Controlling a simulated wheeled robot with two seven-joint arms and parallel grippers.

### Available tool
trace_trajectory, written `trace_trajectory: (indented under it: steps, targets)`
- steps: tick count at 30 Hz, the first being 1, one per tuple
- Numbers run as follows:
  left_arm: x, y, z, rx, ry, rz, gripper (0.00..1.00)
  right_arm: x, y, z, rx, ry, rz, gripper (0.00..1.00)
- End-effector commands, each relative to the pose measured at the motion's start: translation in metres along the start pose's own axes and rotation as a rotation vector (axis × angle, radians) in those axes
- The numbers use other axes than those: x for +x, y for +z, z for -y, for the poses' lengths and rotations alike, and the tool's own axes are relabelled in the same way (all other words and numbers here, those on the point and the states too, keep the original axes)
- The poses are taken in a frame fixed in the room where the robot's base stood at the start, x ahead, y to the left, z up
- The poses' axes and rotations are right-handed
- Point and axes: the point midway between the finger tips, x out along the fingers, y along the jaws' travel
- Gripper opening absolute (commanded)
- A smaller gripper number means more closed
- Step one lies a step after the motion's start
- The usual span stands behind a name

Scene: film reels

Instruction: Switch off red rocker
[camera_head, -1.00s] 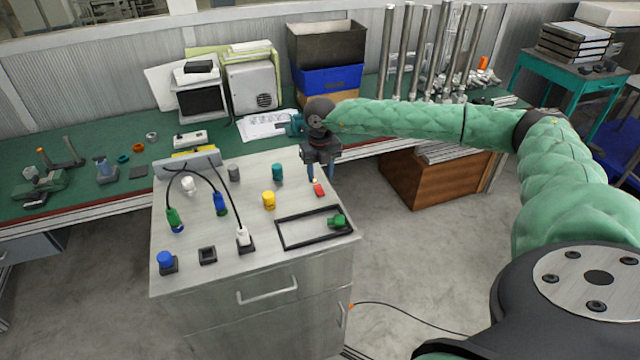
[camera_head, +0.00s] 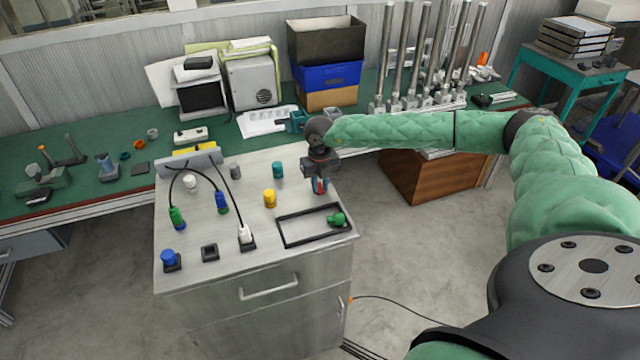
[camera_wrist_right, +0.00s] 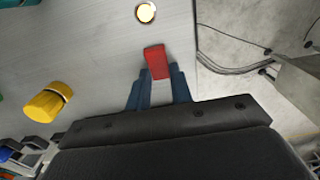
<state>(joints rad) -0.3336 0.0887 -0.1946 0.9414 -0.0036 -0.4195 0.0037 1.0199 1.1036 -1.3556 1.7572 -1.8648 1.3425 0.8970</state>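The red rocker (camera_wrist_right: 157,62) is a small red block on the grey top of the cabinet. In the head view the red rocker (camera_head: 320,186) is partly hidden by my right gripper (camera_head: 320,190). My right gripper (camera_wrist_right: 160,75) points down over it, with its two blue fingertips beside the rocker's near end. A narrow gap shows between the fingers; I cannot tell whether they touch the rocker. A round lamp (camera_wrist_right: 146,12) glows pale yellow beyond the rocker. My left gripper is not in view.
A yellow knob (camera_head: 269,198) stands left of the rocker. The panel's right edge is close to the rocker.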

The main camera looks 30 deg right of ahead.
Motion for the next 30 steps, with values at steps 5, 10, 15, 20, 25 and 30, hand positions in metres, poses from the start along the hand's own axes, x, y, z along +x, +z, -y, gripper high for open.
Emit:
trace_trajectory:
  steps: [5,10,15,20,25,30]
  targets:
    - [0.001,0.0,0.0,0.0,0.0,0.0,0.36,0.0,0.001,0.0,0.001,-0.001,-0.005,0.0]
    - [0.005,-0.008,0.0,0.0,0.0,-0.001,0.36,0.003,0.004,-0.001,0.003,-0.001,-0.083,0.0]
    - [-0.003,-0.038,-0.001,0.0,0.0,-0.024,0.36,0.002,0.009,-0.001,0.002,-0.001,-0.222,0.0]
    - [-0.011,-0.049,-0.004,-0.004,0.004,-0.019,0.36,0.001,0.011,0.0,0.001,-0.001,-0.323,0.0]
    - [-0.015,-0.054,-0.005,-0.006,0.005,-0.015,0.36,-0.002,0.012,0.0,0.001,0.0,-0.363,0.0]
    - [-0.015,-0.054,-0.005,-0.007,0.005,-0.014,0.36,-0.002,0.012,0.0,0.001,0.0,-0.364,0.0]
